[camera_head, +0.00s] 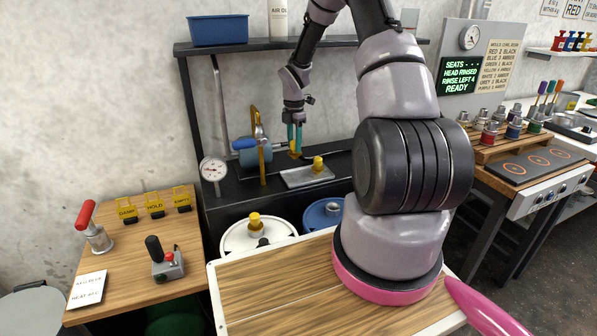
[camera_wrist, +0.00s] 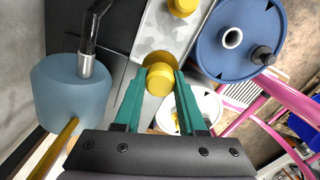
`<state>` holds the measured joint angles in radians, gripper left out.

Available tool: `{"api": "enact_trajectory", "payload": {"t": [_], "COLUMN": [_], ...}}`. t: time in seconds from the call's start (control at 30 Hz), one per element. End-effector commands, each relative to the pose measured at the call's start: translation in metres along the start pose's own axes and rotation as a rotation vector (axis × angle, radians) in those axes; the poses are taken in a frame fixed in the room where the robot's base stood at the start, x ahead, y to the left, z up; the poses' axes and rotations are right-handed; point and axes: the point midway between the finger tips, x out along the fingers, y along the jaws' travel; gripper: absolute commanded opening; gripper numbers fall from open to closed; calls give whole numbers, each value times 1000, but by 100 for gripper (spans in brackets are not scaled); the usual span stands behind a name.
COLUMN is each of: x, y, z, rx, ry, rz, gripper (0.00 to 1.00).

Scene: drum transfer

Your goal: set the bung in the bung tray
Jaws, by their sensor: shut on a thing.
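My gripper (camera_head: 295,148) has teal fingers and is shut on a yellow bung (camera_wrist: 160,80). It holds the bung over the dark bench, up and left of the bung tray in the head view. The bung tray (camera_head: 297,180) is a flat grey metal tray, with another yellow bung (camera_head: 318,163) standing on it. In the wrist view, the mottled tray (camera_wrist: 160,38) lies just beyond the held bung, and the second bung (camera_wrist: 183,5) is cut by the top edge. The held bung appears raised, but its exact height above the bench is unclear.
A white drum (camera_head: 236,238) with a yellow bung on top and a blue drum (camera_head: 318,217) stand before the bench. A gauge (camera_head: 213,170), a blue-grey cylinder (camera_wrist: 70,92) and a blue-handled tool (camera_head: 245,144) are left of the gripper. A shelf (camera_head: 235,48) runs above.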

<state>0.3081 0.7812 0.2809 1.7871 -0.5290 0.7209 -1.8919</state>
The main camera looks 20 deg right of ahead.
Motion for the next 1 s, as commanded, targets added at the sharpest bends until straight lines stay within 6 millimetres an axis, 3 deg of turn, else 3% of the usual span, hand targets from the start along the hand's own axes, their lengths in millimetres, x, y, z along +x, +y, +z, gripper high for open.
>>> {"api": "enact_trajectory", "payload": {"t": [0.1,0.2,0.37,0.6,0.97,1.0], "x": [26,40,51,82,86,87], "y": [-1,-1,0,-1,-1,-1], "z": [-1,-1,-1,0,0,0], "rx": [0,0,0,-1,0,0], "ry": [2,2,1,1,0,0], "rz": [-4,-2,-1,-2,0,0], "gripper": [0,0,0,0,0,48]}}
